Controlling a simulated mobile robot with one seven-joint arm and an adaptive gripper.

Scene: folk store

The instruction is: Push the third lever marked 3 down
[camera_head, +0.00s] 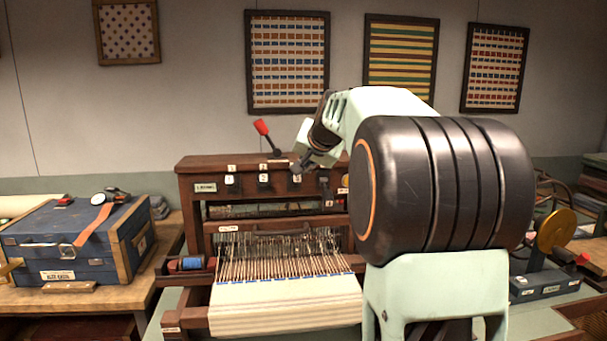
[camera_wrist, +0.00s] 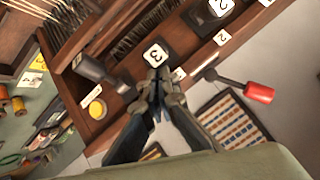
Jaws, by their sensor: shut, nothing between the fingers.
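The wooden loom (camera_head: 190,190) stands ahead, with a row of dark levers with white number tiles on its upper beam. The lever marked 3 (camera_wrist: 155,55) shows its white tile in the wrist view; in the head view it is beside my gripper, at the row's right. The lever marked 2 (camera_head: 264,178) and the lever marked 1 (camera_head: 230,180) are to its left. My gripper (camera_wrist: 158,82) is shut and empty, its fingertips right at the lower edge of the 3 tile. I cannot tell whether they touch it. My gripper (camera_head: 303,163) also shows in the head view.
A red-handled lever (camera_head: 264,132) rises from the beam top close to my gripper; it also shows in the wrist view (camera_wrist: 258,92). A yellow round button (camera_wrist: 97,108) is nearby. Warp threads and cloth (camera_head: 285,305) lie below. A blue case (camera_head: 75,245) stands left.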

